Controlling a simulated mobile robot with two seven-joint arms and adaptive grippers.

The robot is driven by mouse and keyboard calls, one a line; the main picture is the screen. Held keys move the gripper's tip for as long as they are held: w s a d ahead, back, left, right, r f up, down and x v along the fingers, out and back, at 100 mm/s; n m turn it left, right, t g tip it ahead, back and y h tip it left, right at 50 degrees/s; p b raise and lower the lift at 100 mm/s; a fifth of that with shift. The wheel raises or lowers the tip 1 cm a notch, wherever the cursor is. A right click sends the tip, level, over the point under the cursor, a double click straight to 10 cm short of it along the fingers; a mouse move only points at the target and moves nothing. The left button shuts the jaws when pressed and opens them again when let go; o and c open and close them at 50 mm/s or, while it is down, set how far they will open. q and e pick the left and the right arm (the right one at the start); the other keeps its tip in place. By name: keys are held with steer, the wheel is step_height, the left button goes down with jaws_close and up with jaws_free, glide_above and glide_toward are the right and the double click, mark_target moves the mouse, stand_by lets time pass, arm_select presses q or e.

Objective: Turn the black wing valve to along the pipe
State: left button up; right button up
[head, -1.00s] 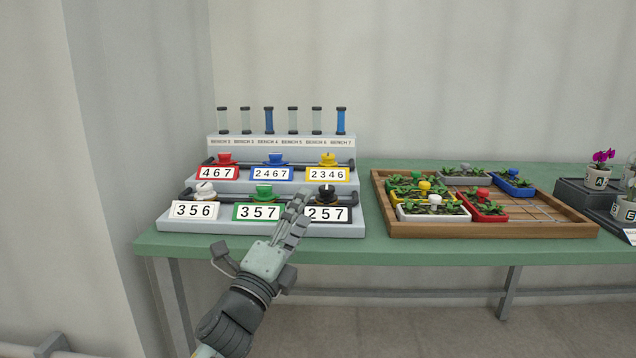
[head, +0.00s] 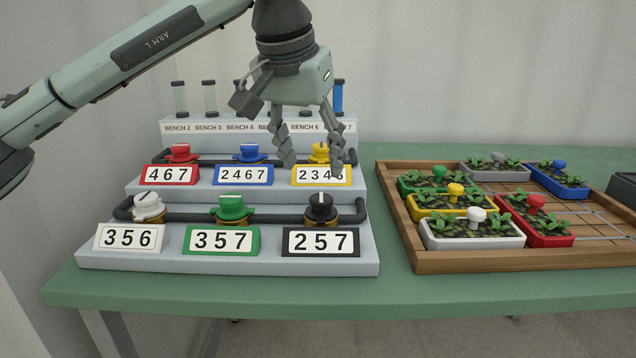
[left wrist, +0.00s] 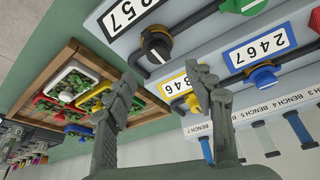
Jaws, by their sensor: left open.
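The black wing valve (head: 321,208) sits on the lower pipe above the 257 label (head: 321,242), at the right end of the front step. Its white-marked wing appears to point front to back, across the pipe (head: 284,217). My left gripper (head: 312,168) hangs fingers down above and behind the black valve, in front of the yellow valve (head: 318,152). Its fingers are apart with nothing between them, and it does not touch the black valve. In the left wrist view the black valve (left wrist: 155,44) shows beyond the fingertips (left wrist: 163,82).
A green valve (head: 231,208) and a white valve (head: 149,206) share the lower pipe. Red (head: 180,153) and blue (head: 249,152) valves sit on the upper step. Sight tubes stand behind. A wooden tray (head: 430,262) of planted pots stands close on the right. Green bench top is clear in front.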

mark_target(321, 198)
arm_select(q)
steer(key=x, duration=0.7)
steer(key=shift+d+f, duration=0.1)
steer(key=shift+f, duration=0.1)
steer(key=c, duration=1.1)
